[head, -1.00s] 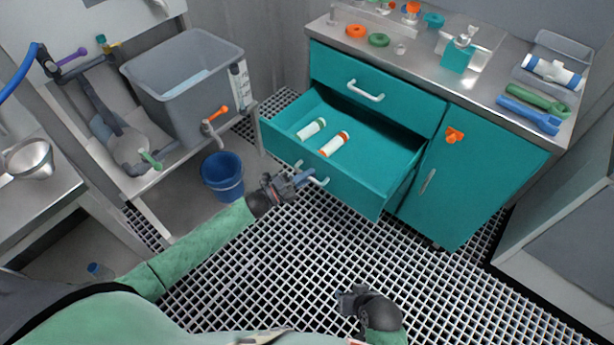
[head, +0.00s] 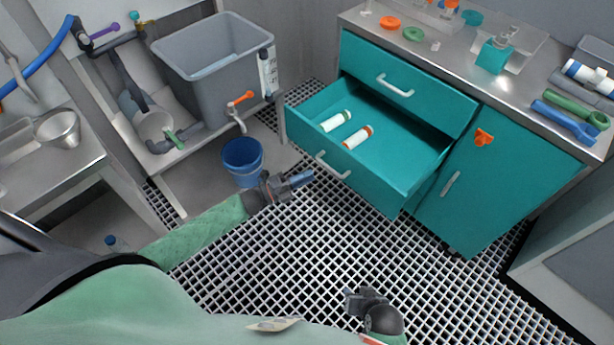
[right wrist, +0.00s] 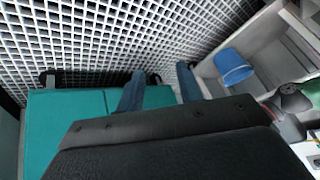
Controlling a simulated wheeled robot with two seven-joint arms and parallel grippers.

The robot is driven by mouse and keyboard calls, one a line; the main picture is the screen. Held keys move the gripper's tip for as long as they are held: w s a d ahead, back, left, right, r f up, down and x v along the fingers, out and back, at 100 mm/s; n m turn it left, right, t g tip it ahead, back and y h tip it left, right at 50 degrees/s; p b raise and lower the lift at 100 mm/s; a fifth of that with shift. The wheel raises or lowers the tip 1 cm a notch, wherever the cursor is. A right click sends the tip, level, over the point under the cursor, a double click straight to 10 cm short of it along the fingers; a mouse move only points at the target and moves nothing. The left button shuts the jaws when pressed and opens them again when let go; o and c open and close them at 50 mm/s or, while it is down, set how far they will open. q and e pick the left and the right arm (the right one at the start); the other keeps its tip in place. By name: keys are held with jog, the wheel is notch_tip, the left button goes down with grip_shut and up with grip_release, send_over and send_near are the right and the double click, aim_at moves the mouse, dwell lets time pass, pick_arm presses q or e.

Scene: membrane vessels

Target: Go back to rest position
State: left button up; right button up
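The open drawer (head: 370,185) of the teal cabinet stands pulled out, with a white handle (head: 333,166) on its front. My left gripper (head: 304,178) is in front of the drawer, to the left of the handle, with a small visible gap between them. It is seen from the side, so I cannot tell whether its fingers are apart. My right gripper (head: 350,302) is low over the grated floor, away from the cabinet. In the right wrist view its two blue fingers (right wrist: 158,88) are apart with nothing between them.
The drawer holds a green-capped cartridge (head: 336,121) and an orange-capped one (head: 357,137). A blue bucket (head: 243,162) stands left of my left gripper, below a grey tank (head: 215,75). The grated floor (head: 290,255) between my arms is clear.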

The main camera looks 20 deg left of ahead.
jog(key=shift+w+r, duration=0.1)
jog(key=shift+r, duration=0.2)
